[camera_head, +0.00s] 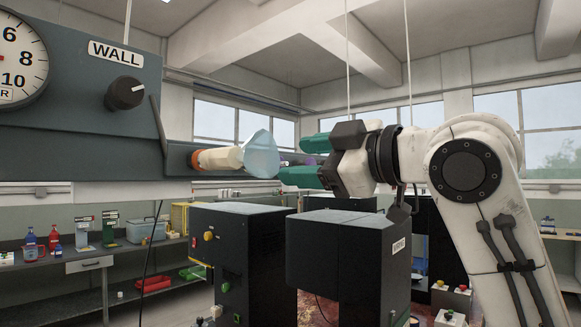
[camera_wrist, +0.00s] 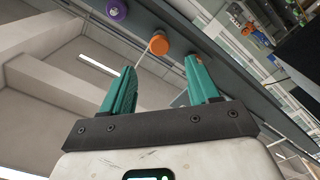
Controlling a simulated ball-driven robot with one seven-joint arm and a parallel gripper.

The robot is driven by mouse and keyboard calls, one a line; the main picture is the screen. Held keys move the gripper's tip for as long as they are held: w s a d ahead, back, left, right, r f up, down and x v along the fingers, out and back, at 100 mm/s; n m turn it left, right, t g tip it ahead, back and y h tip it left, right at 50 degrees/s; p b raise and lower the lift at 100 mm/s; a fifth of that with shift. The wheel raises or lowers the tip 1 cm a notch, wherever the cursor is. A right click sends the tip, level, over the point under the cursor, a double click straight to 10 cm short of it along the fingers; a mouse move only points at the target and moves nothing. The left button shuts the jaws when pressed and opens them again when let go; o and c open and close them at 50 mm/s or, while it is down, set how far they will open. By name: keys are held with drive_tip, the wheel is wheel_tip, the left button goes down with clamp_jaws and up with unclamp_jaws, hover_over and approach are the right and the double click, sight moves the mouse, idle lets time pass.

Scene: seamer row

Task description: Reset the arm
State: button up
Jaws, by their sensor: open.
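My gripper (camera_head: 294,159) is raised at the right of centre in the head view, with its green fingers pointing left. In the wrist view my gripper (camera_wrist: 159,64) has its two fingers spread apart, with nothing held between them. Beyond the fingertips in the wrist view is an orange round knob (camera_wrist: 158,44) on a dark rail. A purple knob (camera_wrist: 115,9) is on the same rail. My arm bends upward and then toward the left in the head view.
A cream fitting (camera_head: 219,159) with an orange collar and a pale blue cup (camera_head: 262,155) projects from the dark WALL panel (camera_head: 75,95), left of my fingertips. Dark machine boxes (camera_head: 240,250) stand below. A workbench (camera_head: 90,262) with bottles and bins is at left.

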drive_tip(key=shift+d, duration=0.1)
idle(0.4)
